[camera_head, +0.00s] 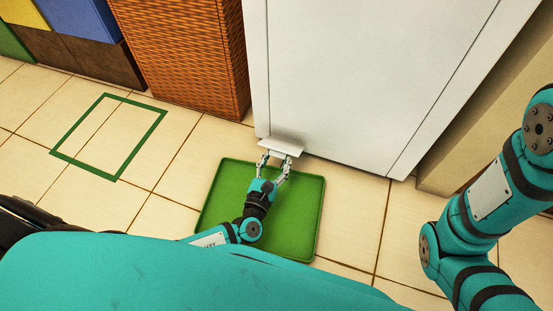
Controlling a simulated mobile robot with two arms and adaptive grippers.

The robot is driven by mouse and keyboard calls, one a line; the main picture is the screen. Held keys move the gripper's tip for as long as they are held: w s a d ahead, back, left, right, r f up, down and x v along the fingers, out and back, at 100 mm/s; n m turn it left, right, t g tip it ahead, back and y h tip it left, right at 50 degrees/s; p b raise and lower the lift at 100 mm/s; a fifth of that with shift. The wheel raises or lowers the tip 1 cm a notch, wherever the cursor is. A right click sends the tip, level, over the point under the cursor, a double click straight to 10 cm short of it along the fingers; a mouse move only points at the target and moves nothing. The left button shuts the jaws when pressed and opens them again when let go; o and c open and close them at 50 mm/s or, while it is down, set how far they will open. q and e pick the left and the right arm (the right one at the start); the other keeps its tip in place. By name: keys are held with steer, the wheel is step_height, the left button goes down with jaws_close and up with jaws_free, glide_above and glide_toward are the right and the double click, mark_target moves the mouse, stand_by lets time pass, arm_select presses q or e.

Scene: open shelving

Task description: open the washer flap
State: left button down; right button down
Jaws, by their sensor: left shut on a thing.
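The white washer (360,80) stands upright at the top middle of the head view. A small white flap (283,146) sticks out from the bottom of its front, near its left corner. My left gripper (275,161) is at the flap's near edge, shut on it. Its two fingers show on the near side of the flap, and their tips are partly hidden by it. My right arm is at the right edge of the view, and its gripper is out of view.
A green tray (305,215) lies on the tiled floor under my left gripper. A woven brown basket (190,55) stands left of the washer. A green square outline (65,157) marks open floor at the left. Coloured blocks (78,18) are at the top left.

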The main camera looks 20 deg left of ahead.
arm_select(q)
steer(key=shift+f, duration=0.25)
stand_by(0.7)
